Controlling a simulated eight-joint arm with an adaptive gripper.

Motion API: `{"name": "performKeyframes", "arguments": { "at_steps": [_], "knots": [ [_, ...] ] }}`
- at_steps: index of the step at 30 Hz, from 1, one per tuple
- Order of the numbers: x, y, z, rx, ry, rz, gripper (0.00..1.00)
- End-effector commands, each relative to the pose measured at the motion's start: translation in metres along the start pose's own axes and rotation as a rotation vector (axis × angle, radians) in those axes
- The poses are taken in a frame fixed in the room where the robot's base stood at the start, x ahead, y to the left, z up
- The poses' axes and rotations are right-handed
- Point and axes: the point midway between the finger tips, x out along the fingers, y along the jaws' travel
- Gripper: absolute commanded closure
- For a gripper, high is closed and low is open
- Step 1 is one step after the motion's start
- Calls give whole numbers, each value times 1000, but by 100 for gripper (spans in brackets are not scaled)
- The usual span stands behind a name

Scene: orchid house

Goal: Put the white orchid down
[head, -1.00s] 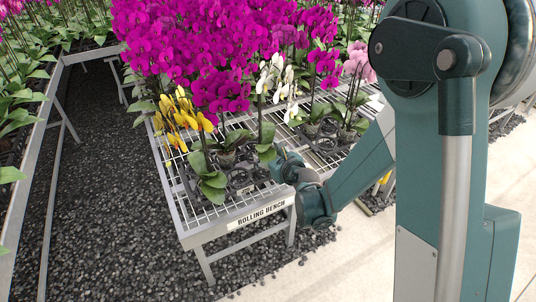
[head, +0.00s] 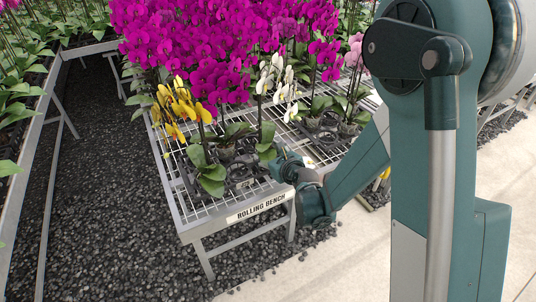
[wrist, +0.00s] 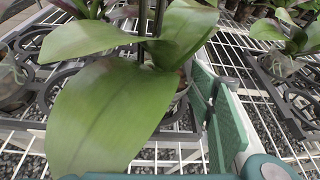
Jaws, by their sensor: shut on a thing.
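The white orchid (head: 279,78) stands upright at the near right corner of the rolling bench (head: 257,209), its white blooms in front of the magenta ones. My gripper (head: 280,160) is low at its base, above the bench's near edge. In the wrist view, broad green leaves (wrist: 105,110) fill the left and middle and hide most of the pot. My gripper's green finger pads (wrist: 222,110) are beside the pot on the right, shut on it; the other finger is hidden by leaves. A black ring shows around or under the pot; I cannot tell if the pot is seated in it.
A yellow orchid (head: 183,105) stands close on the left, with magenta orchids (head: 200,45) behind. A pink orchid (head: 356,55) is at the right. Black ring holders (wrist: 50,85) flank the pot on the wire mesh. Dark gravel (head: 100,200) lies below.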

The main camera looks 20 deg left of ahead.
Motion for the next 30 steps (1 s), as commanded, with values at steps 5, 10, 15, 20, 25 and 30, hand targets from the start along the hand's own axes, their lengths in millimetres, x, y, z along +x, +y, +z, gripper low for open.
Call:
{"name": "performKeyframes", "arguments": {
  "at_steps": [5,10,15,20,25,30],
  "knots": [
    [0,0,1,0,0,0,66],
    [-3,-1,9,0,-1,0,66],
    [-10,-4,26,0,-1,0,66],
    [-19,-6,48,0,-1,0,66],
    [-28,-9,69,1,-1,0,66],
    [-34,-10,81,1,-1,0,66]
  ]
}}
